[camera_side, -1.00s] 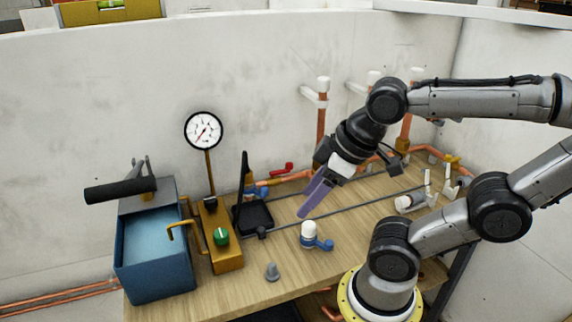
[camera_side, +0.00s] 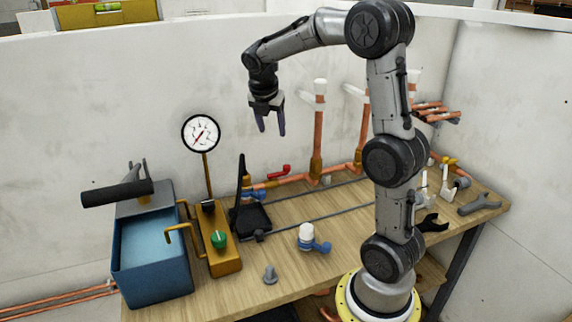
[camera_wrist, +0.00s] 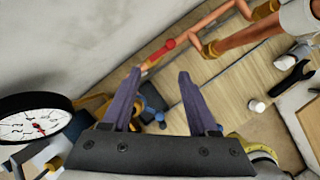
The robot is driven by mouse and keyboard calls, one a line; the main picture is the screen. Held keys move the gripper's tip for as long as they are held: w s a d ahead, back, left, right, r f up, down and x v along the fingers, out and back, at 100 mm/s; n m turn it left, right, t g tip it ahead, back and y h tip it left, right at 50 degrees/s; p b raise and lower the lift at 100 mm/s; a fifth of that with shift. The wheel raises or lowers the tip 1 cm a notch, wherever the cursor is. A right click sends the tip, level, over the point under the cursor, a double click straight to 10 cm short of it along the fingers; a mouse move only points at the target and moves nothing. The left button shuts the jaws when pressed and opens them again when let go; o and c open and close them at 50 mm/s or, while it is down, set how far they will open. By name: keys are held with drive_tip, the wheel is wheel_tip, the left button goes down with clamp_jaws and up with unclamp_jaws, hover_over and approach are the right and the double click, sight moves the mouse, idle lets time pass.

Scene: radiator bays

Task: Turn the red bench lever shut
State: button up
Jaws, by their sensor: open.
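The red bench lever (camera_side: 280,170) is a small red handle on the copper pipe at the back of the bench, near the wall. In the wrist view the red lever (camera_wrist: 160,54) lies beyond the fingertips, near the gap between them. My gripper (camera_side: 268,130) is open and empty, pointing down, well above the bench and slightly left of the lever in the side view. Its two purple fingers also show in the wrist view (camera_wrist: 158,84). Nothing touches the lever. The lever's valve body is partly hidden.
A gauge (camera_side: 201,133) stands left of the lever, above a brass block with a green knob (camera_side: 218,238). A blue tank (camera_side: 152,252) is at far left. A black stand (camera_side: 252,218), upright copper pipes (camera_side: 318,135) and a white-capped blue valve (camera_side: 307,236) are nearby.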

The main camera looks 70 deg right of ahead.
sight(287, 166)
drive_tip(key=shift+m+g+y, duration=0.3)
drive_tip(key=shift+g, duration=0.2)
drive_tip(key=x, duration=1.1)
drive_tip(key=s+d+x, duration=0.1)
drive_tip(key=x, duration=0.5)
drive_tip(key=shift+d, duration=0.15)
clamp_jaws()
